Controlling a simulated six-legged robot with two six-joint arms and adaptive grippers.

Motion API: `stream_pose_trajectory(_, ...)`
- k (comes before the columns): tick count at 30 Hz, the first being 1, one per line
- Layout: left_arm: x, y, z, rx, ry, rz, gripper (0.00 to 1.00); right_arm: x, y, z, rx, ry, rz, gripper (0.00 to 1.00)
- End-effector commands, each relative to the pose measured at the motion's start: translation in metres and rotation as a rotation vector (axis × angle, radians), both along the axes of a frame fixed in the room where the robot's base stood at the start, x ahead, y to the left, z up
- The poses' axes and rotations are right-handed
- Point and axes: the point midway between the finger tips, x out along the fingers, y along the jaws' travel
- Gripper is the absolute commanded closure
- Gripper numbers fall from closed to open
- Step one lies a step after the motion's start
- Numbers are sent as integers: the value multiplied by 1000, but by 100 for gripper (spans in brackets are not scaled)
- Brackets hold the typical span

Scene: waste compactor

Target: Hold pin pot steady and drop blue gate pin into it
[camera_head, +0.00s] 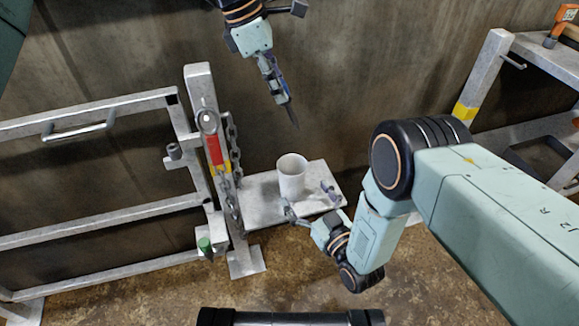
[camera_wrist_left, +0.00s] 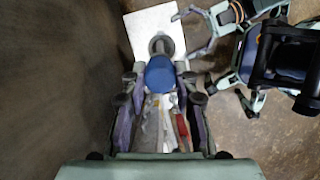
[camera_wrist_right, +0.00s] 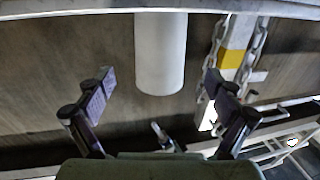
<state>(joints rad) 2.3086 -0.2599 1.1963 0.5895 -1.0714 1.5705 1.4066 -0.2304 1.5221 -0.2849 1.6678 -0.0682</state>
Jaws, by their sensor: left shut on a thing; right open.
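The white pin pot (camera_head: 291,178) stands upright on a pale metal shelf (camera_head: 262,208). My left gripper (camera_head: 279,92) is above it, shut on the blue gate pin. The pin's blue head (camera_wrist_left: 160,74) shows between the fingers in the left wrist view, and its grey pointed end (camera_head: 292,116) hangs down in the head view. The tip is above the pot and apart from it. My right gripper (camera_head: 309,201) is open in front of the pot. In the right wrist view the pot (camera_wrist_right: 161,55) appears between the two spread fingers; I see no contact.
A metal bench (camera_head: 545,55) is at the right. A concrete wall is close behind the shelf.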

Motion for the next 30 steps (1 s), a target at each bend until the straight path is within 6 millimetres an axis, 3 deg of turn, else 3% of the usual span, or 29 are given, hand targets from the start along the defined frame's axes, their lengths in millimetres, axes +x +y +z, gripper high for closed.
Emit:
stream_pose_trajectory(6, 0, 0, 0, 0, -1, -1, 100, 33, 19, 1, 1, -2, 0, 8)
stream_pose_trajectory(12, 0, 0, 0, 0, -1, -1, 100, 53, 30, 0, 2, -1, 1, 8)
stream_pose_trajectory(25, 0, 0, 0, 0, -1, -1, 100, 61, 35, 0, 1, 2, 0, 8)
stream_pose_trajectory(30, 0, 0, 0, 0, -1, -1, 100, 61, 34, 0, 0, 1, 0, 21)
